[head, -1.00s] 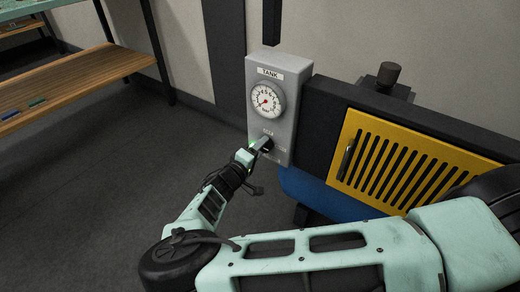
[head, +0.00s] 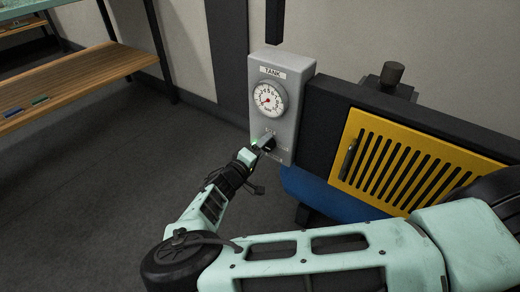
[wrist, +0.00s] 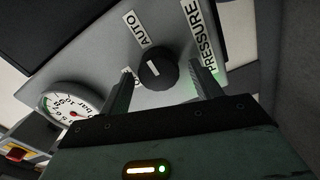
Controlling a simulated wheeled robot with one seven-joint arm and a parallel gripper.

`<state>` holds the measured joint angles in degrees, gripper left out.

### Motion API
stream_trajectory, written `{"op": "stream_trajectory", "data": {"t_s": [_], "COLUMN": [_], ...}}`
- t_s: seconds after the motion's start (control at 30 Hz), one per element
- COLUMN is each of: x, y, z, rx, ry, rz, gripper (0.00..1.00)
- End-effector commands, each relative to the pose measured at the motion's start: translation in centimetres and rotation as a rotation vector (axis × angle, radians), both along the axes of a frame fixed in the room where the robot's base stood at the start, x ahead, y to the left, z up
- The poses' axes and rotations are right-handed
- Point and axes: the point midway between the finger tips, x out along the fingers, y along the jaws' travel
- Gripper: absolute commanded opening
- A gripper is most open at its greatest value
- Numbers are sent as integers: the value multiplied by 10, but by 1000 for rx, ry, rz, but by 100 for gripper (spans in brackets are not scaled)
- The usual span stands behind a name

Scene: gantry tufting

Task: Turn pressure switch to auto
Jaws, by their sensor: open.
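The pressure switch is a round black knob (wrist: 158,70) with a white mark, on the grey TANK box (head: 291,100). In the wrist view, the labels AUTO (wrist: 131,30) and PRESSURE (wrist: 200,38) show beside it, and another label is partly hidden behind a finger. My gripper (wrist: 161,72) is open, with one finger on each side of the knob in this view and a gap on both sides. In the head view, my gripper (head: 256,147) is at the lower front of the box, just before the knob (head: 268,141).
A white pressure gauge (head: 268,99) sits above the knob. A yellow slotted panel (head: 405,160) and a blue tank (head: 325,194) are right of the box. A wooden shelf (head: 85,80) stands at the far left. The floor between is clear.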

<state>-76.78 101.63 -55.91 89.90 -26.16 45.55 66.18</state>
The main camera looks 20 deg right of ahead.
Motion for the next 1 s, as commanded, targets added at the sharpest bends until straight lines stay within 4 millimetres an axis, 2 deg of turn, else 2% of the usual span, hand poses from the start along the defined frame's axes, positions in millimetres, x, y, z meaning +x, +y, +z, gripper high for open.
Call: {"op": "stream_trajectory", "data": {"t_s": [0.17,0.27,0.7,0.83,1.0], "x": [-6,-16,-76,-89,-100], "y": [10,24,106,124,138], "z": [1,1,0,0,0], "rx": [1,1,2,2,1], "ry": [1,0,0,0,1], "rz": [3,4,4,4,0], "gripper": [64,64,64,64,64]}}
